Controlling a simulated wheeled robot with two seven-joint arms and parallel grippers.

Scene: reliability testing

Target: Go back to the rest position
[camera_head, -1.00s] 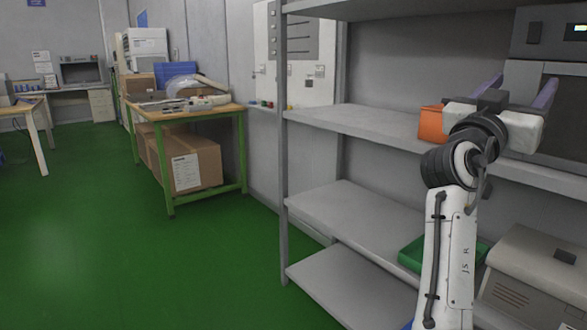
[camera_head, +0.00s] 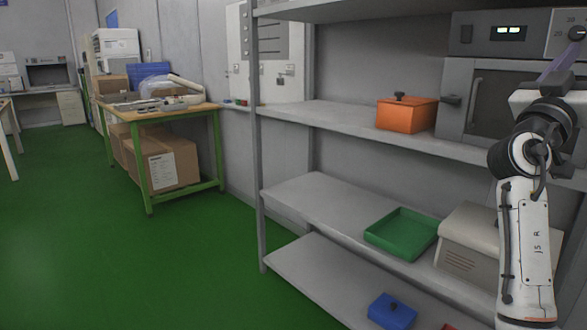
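My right arm rises at the right edge in front of the shelf rack. Its gripper (camera_head: 572,68) is partly cut off by the frame edge. One purple finger shows, standing as far out on the gripper body as before, when the two fingers were spread. No object shows in it. It is in front of the grey oven-like device (camera_head: 487,100) and apart from the orange box. My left gripper is not in view.
The grey rack (camera_head: 330,114) holds an orange lidded box (camera_head: 405,115), a green tray (camera_head: 372,239), a beige device (camera_head: 468,236) and a blue lidded box (camera_head: 392,312). A green-framed workbench (camera_head: 218,150) with cartons stands at left. Green floor (camera_head: 100,260) is clear.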

